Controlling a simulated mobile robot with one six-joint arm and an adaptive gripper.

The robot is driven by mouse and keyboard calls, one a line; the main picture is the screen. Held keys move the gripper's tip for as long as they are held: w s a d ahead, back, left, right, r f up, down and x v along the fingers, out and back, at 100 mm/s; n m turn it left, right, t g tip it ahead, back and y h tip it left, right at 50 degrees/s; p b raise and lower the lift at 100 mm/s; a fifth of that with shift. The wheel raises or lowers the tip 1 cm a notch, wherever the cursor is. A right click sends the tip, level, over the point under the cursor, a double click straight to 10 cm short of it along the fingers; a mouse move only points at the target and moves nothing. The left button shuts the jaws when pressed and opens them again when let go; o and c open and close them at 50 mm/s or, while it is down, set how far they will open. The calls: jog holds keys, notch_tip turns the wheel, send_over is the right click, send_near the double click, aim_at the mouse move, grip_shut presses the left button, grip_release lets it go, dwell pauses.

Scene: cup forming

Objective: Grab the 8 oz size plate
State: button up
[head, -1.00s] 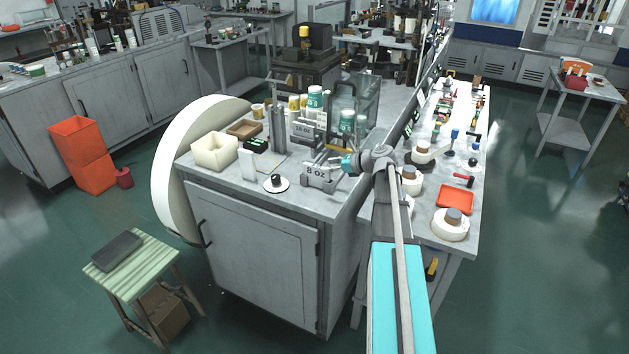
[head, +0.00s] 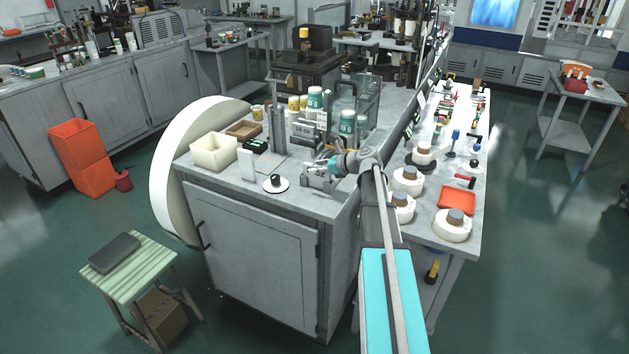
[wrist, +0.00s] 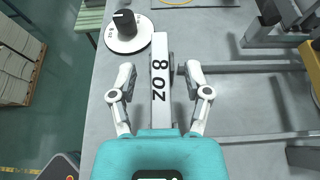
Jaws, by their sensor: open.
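The 8 oz plate (wrist: 161,80) is a grey bar standing on the bench, marked "8 OZ", in the middle of the wrist view. My gripper (wrist: 160,80) is open over it, with one finger on each side of the plate and a gap visible on both sides. In the head view my gripper (head: 320,168) is at the front right part of the grey bench top, over the plate (head: 317,181), which it partly hides. I cannot tell how far the fingertips are above the bench.
A white disc with a black knob (wrist: 124,27) lies close to the plate's far left end. Metal rails (wrist: 240,69) lie to its right. A 16 oz plate (head: 302,130) stands farther back. A white bin (head: 213,153) is at the left of the bench (head: 240,192).

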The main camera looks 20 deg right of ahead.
dwell(0.5)
grip_shut()
